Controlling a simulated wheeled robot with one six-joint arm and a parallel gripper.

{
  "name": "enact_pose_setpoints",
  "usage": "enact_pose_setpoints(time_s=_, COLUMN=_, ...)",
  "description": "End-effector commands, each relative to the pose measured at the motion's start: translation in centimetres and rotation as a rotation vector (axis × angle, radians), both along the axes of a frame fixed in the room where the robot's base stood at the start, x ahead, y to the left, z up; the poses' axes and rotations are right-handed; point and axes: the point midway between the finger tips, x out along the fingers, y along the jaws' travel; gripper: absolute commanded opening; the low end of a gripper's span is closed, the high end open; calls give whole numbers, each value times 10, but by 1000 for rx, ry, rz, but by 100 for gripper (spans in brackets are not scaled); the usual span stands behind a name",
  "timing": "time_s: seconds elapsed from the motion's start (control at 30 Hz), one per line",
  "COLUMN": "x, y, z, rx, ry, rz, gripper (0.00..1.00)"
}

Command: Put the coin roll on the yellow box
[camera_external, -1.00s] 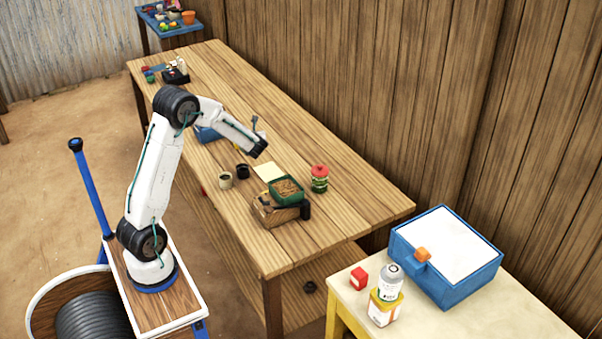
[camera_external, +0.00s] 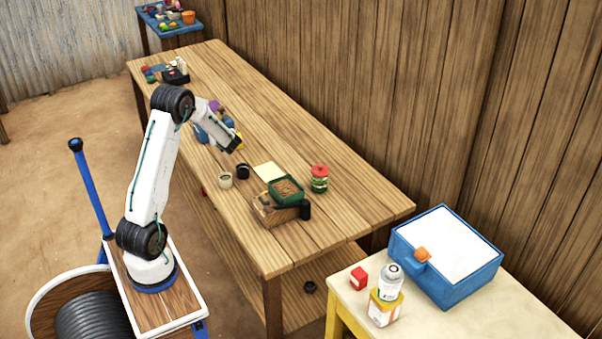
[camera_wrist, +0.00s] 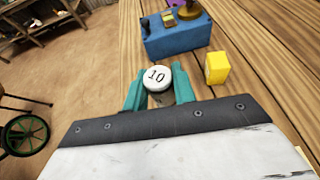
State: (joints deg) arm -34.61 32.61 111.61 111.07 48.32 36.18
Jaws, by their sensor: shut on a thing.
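The coin roll (camera_wrist: 157,77), with a white round end marked "10", is between the teal fingers of my gripper (camera_wrist: 159,90) in the wrist view. My gripper is shut on it. The yellow box (camera_wrist: 217,67) is a small block on the wooden table, to the right of the coin roll and a little beyond it, apart from it. In the external view my gripper (camera_external: 236,144) is over the table near the blue device; the coin roll is not clear there.
A blue device (camera_wrist: 178,38) stands just beyond the coin roll and yellow box. In the external view, a beige cup (camera_external: 225,180), a black cup (camera_external: 243,171), a green tray (camera_external: 286,188) and a red-lidded jar (camera_external: 319,179) stand nearer. The table's right side is clear.

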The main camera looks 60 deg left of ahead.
Motion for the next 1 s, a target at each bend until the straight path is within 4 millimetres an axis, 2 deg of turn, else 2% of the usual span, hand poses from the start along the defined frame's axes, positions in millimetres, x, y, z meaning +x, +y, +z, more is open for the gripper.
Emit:
enact_pose_setpoints(time_s=0.3, x=71, y=47, z=-8, rx=2, ry=-3, rz=-1, gripper=0)
enact_pose_setpoints(time_s=0.5, x=105, y=69, z=-12, rx=2, ry=-2, rz=0, gripper=0)
enact_pose_setpoints(time_s=0.77, x=121, y=80, z=-13, rx=1, ry=0, rz=-1, gripper=0)
enact_pose_setpoints(time_s=1.0, x=120, y=79, z=-47, rx=0, ry=1, rz=-2, gripper=0)
